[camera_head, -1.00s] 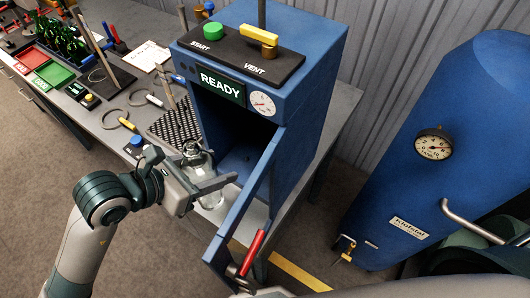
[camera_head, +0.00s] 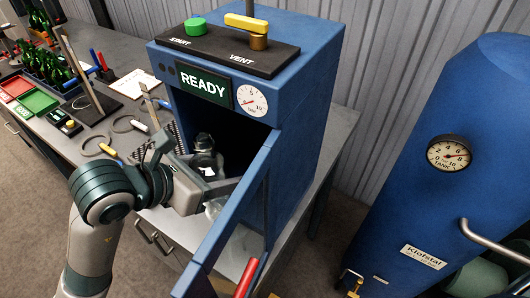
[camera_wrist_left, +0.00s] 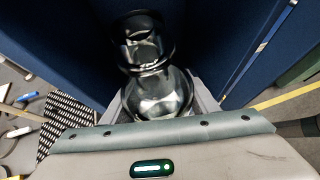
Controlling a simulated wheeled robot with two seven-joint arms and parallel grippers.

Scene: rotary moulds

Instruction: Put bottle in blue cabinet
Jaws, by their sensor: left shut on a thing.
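The blue cabinet (camera_head: 299,130) stands on the bench with its door (camera_head: 232,215) swung open toward me. Its dark opening faces the bottle. A clear glass bottle (camera_head: 205,160) with a dark top is upright at the mouth of the opening, left of the door. My left gripper (camera_head: 215,188) is shut on the bottle. In the left wrist view the bottle (camera_wrist_left: 158,88) sits between the fingers, with blue panels on both sides. The gripper hides part of the bottle, and I cannot tell whether its base touches anything. My right gripper is not in view.
The door has a red handle (camera_head: 246,278). A READY display (camera_head: 203,82), gauge, green button and yellow vent lever are on the cabinet. A blue tank (camera_head: 460,150) stands at right. Green bottles, trays (camera_head: 38,103) and tools lie on the bench at left.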

